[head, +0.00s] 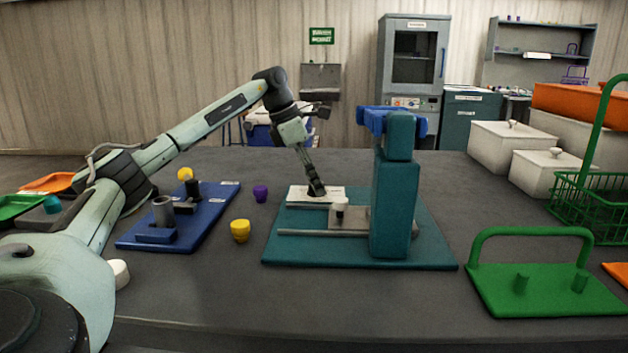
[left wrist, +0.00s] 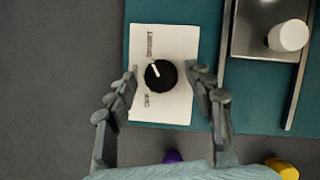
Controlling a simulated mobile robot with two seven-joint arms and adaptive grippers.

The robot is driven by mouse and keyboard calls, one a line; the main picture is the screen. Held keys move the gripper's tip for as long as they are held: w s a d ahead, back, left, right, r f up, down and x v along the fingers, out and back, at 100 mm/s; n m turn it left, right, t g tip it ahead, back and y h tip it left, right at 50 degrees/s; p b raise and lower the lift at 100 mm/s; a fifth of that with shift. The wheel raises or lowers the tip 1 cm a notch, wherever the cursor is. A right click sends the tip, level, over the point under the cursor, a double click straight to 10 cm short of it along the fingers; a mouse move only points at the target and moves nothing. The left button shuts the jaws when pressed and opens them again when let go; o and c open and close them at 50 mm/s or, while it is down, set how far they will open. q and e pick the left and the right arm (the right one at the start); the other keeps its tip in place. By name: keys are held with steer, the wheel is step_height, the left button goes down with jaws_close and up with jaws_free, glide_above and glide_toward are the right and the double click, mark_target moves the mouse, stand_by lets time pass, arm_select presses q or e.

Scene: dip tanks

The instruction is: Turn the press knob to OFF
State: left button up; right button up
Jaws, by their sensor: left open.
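The press (head: 395,200) is a teal stand on a teal base plate with a blue top. A white label plate (left wrist: 176,112) lies on its base, and the plate also shows in the head view (head: 296,193). The black round knob (left wrist: 160,76) sits on this plate, its white pointer mark aimed up and left in the left wrist view. OFF is printed at the plate's lower left; another word is at the top. My left gripper (left wrist: 163,86) is open, its fingers on either side of the knob. In the head view my left gripper (head: 316,190) covers most of the knob. Contact cannot be told.
A grey slide with a white-topped piece (head: 340,205) lies beside the plate. A blue fixture (head: 205,225), a yellow cup (head: 240,230) and a purple cup (head: 260,193) stand to the left. A green handled rack (head: 545,292) is at the right. The front table is clear.

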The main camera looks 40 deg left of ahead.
arm_select(q)
steer(key=c, duration=1.2)
steer(key=shift+o, duration=0.2)
